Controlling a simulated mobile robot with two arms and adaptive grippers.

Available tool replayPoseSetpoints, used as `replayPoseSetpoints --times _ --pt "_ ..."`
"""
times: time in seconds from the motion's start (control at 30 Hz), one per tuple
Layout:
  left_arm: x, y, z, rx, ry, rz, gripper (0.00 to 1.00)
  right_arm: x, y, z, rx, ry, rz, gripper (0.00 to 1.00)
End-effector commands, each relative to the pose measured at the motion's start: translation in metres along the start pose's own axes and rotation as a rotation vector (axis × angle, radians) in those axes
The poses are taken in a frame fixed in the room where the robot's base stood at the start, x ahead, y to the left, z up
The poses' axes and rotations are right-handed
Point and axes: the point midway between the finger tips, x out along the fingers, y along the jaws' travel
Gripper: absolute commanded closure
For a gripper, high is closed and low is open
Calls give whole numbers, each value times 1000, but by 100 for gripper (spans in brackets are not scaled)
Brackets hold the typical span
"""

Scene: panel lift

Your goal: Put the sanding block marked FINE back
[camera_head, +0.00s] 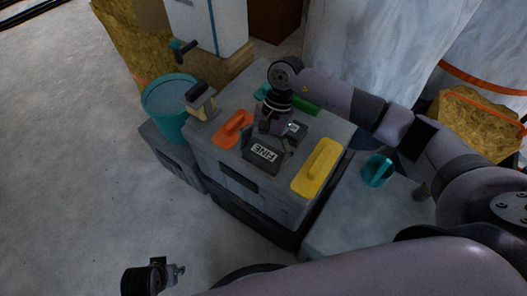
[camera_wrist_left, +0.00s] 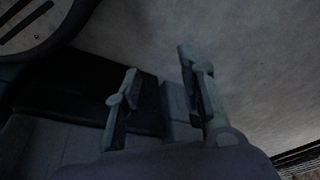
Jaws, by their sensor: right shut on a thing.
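The sanding block marked FINE (camera_head: 264,154) is dark grey with a pale label whose lettering appears upside down. It is over the top of the grey toolbox stack (camera_head: 225,161), near its front edge. My right gripper (camera_head: 272,138) comes down from above and is shut on the block; the fingertips are partly hidden. I cannot tell whether the block touches the lid. My left gripper (camera_head: 172,274) is low at the front left, away from the boxes. In the left wrist view its two fingers (camera_wrist_left: 160,95) stand apart with nothing between them.
A green piece (camera_head: 304,103) lies behind. A tool with a pale handle (camera_head: 201,103) and a teal bucket (camera_head: 160,97) are left. A teal mug (camera_head: 377,171) stands right.

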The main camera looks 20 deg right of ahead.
Motion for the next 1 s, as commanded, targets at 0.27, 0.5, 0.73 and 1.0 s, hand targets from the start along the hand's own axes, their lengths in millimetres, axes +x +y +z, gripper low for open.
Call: replayPoseSetpoints --times 0.27,0.5,0.73,1.0 --pt "1 0 2 0 -5 0 63 1 1 0 1 0 2 0" --pt "3 0 5 -1 -11 0 63 1 0 0 1 0 2 0" --pt "2 0 3 -1 -5 -1 63 -20 0 0 1 2 0 0" --pt "13 0 12 0 -18 -1 63 -78 0 0 2 3 -1 0"
